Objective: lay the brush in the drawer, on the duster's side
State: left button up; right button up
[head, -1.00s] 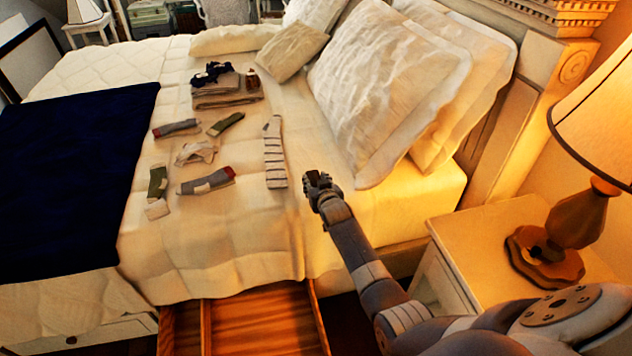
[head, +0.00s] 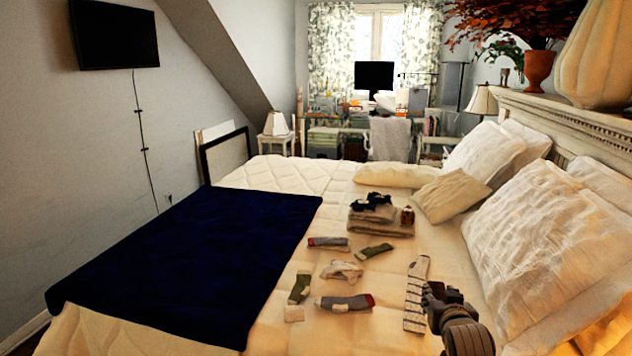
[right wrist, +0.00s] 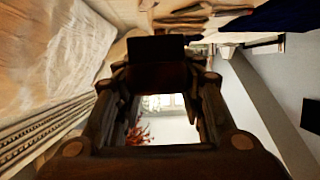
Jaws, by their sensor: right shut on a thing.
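My right gripper (head: 440,296) is in the lower right of the head view, over the bed beside the striped sock. In the right wrist view its fingers are shut on a dark, blocky thing (right wrist: 156,48), which I take for the brush; it is too dark to make out bristles or handle. My left gripper is not in view. The drawer and the duster are not in view now.
The bed (head: 290,175) holds a striped sock (head: 415,292), several other socks, a folded stack (head: 380,222), a navy blanket (head: 200,262) and pillows (head: 545,220). A desk by the window stands far behind. Bare bedding lies around the socks.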

jog(key=s+a+r+n+y, duration=0.1)
jog(key=s+a+r, duration=0.4)
jog(key=s+r, duration=0.2)
jog(key=s+a+r+n+y, duration=0.1)
jog(key=s+a+r, duration=0.3)
jog(key=s+r, duration=0.4)
jog(key=s, duration=0.3)
jog(key=shift+a+y, duration=0.3)
jog(key=shift+a, duration=0.05)
